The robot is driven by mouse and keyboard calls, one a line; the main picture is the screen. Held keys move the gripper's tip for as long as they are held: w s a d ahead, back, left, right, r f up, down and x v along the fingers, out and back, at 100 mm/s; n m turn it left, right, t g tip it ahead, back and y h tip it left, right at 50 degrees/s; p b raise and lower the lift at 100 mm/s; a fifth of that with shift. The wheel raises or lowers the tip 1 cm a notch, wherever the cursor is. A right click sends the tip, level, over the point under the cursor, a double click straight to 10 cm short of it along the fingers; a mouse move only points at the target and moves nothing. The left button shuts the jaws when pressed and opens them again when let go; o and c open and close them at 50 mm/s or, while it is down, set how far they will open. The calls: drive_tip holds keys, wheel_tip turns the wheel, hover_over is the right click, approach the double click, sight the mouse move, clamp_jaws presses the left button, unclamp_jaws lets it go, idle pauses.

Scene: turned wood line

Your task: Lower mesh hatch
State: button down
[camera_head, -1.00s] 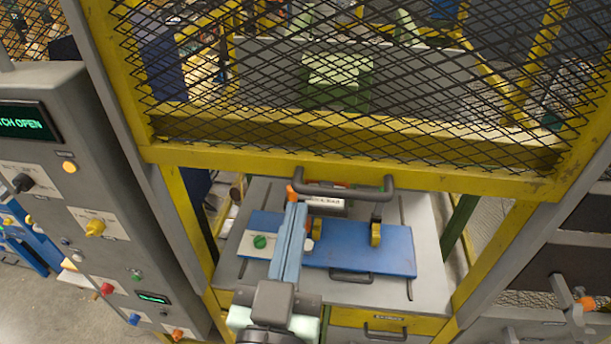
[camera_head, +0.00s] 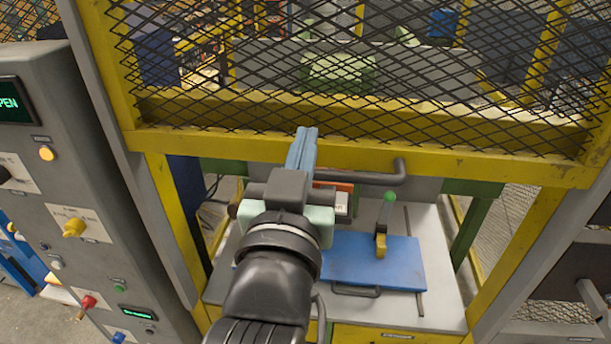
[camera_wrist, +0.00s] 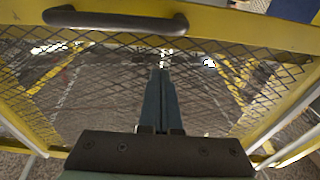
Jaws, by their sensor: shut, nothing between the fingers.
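The mesh hatch (camera_head: 340,75) is raised. Its black mesh sits in a yellow frame, and its lower yellow bar (camera_head: 480,163) is above the worktable. A dark bar handle (camera_head: 375,178) is on that lower bar, its left part hidden by my gripper. My gripper (camera_head: 308,131) is shut and empty. Its blue fingers point up in front of the lower bar, just left of the visible handle. In the wrist view the fingertips (camera_wrist: 162,72) lie over the mesh, with the handle (camera_wrist: 115,20) beyond them at the top. Contact with the hatch cannot be told.
A grey control cabinet (camera_head: 90,190) with knobs and lamps stands at the left; its display (camera_head: 10,104) shows "PEN". Yellow posts flank the opening.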

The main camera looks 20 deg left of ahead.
drive_tip(key=shift+w+f+p, duration=0.15)
drive_tip(key=shift+f+p, duration=0.3)
drive_tip(key=shift+f, duration=1.4)
